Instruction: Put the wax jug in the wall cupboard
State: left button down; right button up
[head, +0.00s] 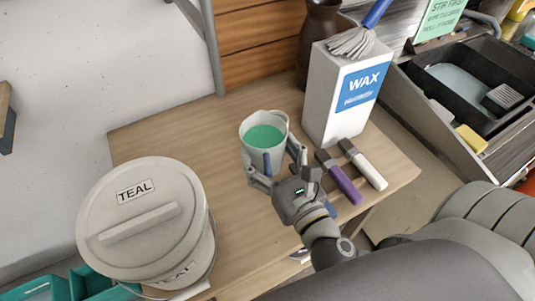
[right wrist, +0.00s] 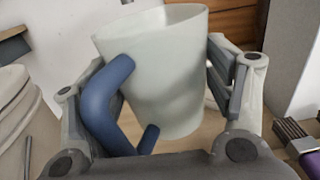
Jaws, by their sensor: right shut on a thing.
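A pale jug (head: 264,121) with a blue handle and green contents is upright above or on the wooden table, in the middle of the head view. In the right wrist view the jug (right wrist: 172,75) sits between the fingers, its blue handle toward the gripper. My right gripper (head: 273,170) is shut on it; I cannot tell whether its base touches the table. A white box labelled WAX (head: 338,110) stands on the table to the right of the jug. My left gripper is not in view. I cannot make out a wall cupboard.
A lidded TEAL bucket (head: 110,220) stands left of the jug. A blue-handled brush (head: 352,41) is at the WAX box's top. A purple tool (head: 343,184) and a white one (head: 370,170) lie at right. The wooden table (head: 180,135) is bare at back left.

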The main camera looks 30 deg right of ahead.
aim_at(257, 141)
jog(key=w+f, duration=0.1)
jog(key=w, duration=0.1)
jog(key=w+f+p, duration=0.1)
jog(key=w, duration=0.2)
jog(key=w+f, duration=0.1)
jog(key=w, duration=0.1)
jog(key=shift+w+p, duration=0.25)
jog(key=shift+p, duration=0.05)
jog(key=w+f+b, duration=0.1)
jog(key=f, duration=0.2)
jog(key=w+f+b, duration=0.1)
jog(key=w+f, duration=0.1)
jog(key=w+f+b, duration=0.1)
jog(key=w+f, duration=0.1)
jog(key=f, duration=0.1)
jog(key=shift+d+f, duration=0.1)
jog(key=shift+f, duration=0.5)
jog(key=shift+f, duration=0.15)
jog(key=o, duration=1.1)
